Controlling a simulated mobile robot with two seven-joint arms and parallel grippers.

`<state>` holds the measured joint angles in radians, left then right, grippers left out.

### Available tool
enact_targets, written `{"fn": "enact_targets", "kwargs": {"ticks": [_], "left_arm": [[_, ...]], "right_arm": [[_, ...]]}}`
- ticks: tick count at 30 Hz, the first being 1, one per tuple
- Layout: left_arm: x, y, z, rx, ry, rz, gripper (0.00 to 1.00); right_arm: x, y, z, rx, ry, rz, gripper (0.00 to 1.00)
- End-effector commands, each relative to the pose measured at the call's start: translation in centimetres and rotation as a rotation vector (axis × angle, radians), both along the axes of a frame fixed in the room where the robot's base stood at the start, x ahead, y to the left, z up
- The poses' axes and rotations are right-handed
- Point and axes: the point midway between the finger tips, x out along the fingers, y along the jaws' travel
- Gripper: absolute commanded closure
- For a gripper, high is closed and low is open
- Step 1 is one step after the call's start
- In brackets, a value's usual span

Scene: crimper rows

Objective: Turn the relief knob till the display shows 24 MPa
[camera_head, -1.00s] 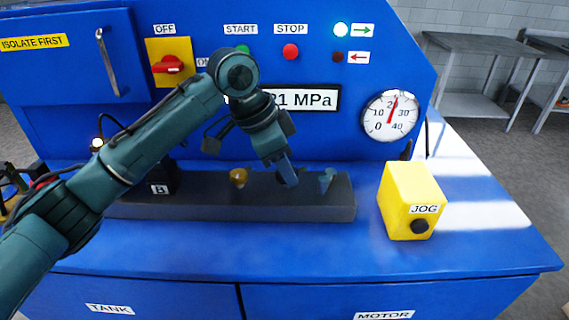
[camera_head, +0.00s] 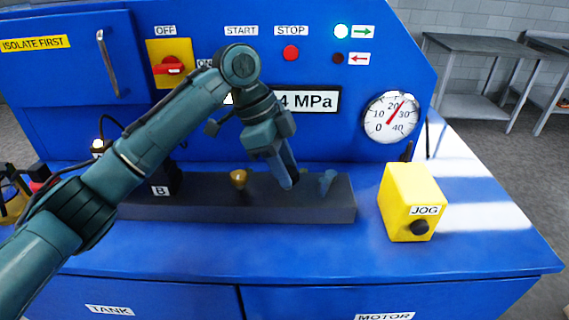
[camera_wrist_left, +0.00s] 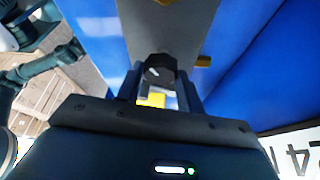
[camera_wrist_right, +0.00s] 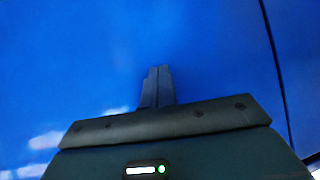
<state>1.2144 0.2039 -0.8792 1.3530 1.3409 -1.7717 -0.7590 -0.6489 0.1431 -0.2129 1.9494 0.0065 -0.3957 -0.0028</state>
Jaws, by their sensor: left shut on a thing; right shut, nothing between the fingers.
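The relief knob (camera_wrist_left: 158,68) is a dark round knob with a white mark in the left wrist view. My left gripper (camera_head: 289,186) is shut on it above the dark manifold block (camera_head: 215,204), and hides it in the head view. The pressure display (camera_head: 318,100) is partly behind my left arm; "4 MPa" shows, and its first digit is covered. In the left wrist view the display (camera_wrist_left: 300,150) appears turned and cut off, with a 4 visible. The gauge (camera_head: 391,117) needle points between 20 and 30. My right gripper (camera_wrist_right: 157,86) is shut and empty near a blue surface.
A brass-coloured fitting (camera_head: 238,178) and a blue-grey fitting (camera_head: 327,182) stand on the block either side of my left gripper. A yellow JOG box (camera_head: 411,200) stands to the right. The blue front ledge (camera_head: 300,245) is clear.

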Motion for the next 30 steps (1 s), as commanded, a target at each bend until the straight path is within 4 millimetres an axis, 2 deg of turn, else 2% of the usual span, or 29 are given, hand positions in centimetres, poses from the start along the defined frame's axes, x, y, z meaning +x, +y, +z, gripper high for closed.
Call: {"fn": "enact_targets", "kwargs": {"ticks": [7,8,16,25,30], "left_arm": [[0.1,0.0,0.1,0.001,-0.003,0.001,0.86],[0.1,0.0,0.1,0.002,-0.003,0.002,0.62],[0.0,0.0,0.0,0.001,-0.002,0.002,0.41],[0.1,0.2,0.4,0.001,-0.002,0.003,0.41],[0.3,1.1,2.6,0.0,-0.005,0.003,0.41]], "right_arm": [[0.0,0.0,0.0,0.0,0.0,0.0,1.0],[0.0,0.0,0.0,0.0,0.0,0.0,1.0],[0.0,0.0,0.0,-0.001,0.0,0.001,1.0],[0.0,0.0,-0.1,0.0,-0.001,0.001,1.0],[0.1,0.0,-0.4,0.002,-0.003,-0.001,1.0]]}}
